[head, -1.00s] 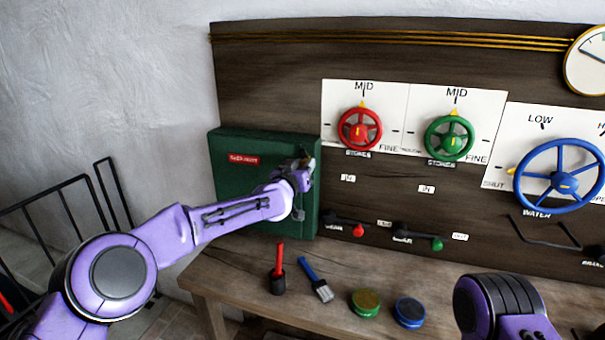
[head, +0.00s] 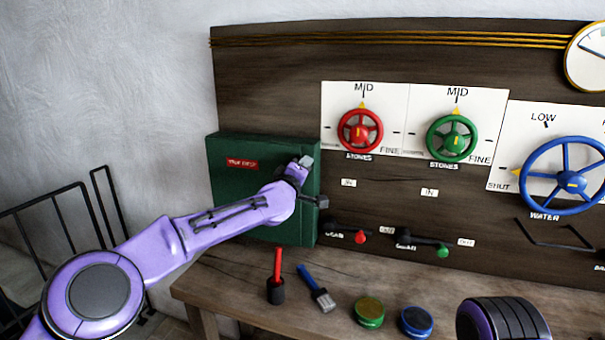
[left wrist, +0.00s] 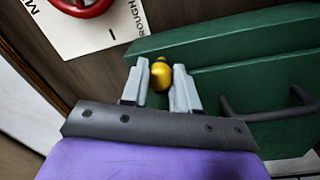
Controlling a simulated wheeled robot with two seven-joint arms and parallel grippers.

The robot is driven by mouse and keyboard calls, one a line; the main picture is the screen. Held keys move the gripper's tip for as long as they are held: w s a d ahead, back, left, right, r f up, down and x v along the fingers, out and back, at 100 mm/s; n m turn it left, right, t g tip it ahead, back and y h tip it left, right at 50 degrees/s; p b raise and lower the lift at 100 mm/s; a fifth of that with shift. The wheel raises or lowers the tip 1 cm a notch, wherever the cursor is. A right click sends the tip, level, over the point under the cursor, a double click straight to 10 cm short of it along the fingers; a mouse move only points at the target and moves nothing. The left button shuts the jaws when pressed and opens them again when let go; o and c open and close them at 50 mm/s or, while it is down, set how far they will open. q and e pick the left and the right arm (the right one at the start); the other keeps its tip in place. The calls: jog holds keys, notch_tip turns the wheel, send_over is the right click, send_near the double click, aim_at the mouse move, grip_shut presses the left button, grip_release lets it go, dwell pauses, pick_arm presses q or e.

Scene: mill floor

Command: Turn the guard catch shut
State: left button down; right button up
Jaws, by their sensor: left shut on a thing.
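The green guard box (head: 235,200) with a red label hangs at the left end of the dark board. My left gripper (head: 305,163) is at its upper right front. In the left wrist view, my left gripper's grey fingers (left wrist: 160,82) stand either side of the small yellow catch (left wrist: 160,73) and are shut on it. The catch sits by the seam between two green parts of the box, which also show in that view (left wrist: 225,60). In the head view the catch is hidden by the gripper. My right gripper is not in view.
A black handle (left wrist: 270,110) sticks out from the guard near the gripper. Red (head: 360,131), green (head: 452,138) and blue (head: 563,180) handwheels are to the right. A brush (head: 318,290), a red-handled tool (head: 276,275) and two round tins lie on the bench (head: 235,285).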

pick_arm(q)
jog(key=shift+n+b, duration=0.4)
jog(key=shift+n, duration=1.3)
jog(key=shift+r, duration=0.1)
jog(key=c, duration=0.8)
grip_release()
jog(key=shift+c, duration=0.2)
jog(key=b+v, duration=0.4)
jog(key=v, duration=0.6)
jog(key=shift+s+b, duration=0.25)
jog(key=shift+b, duration=0.15)
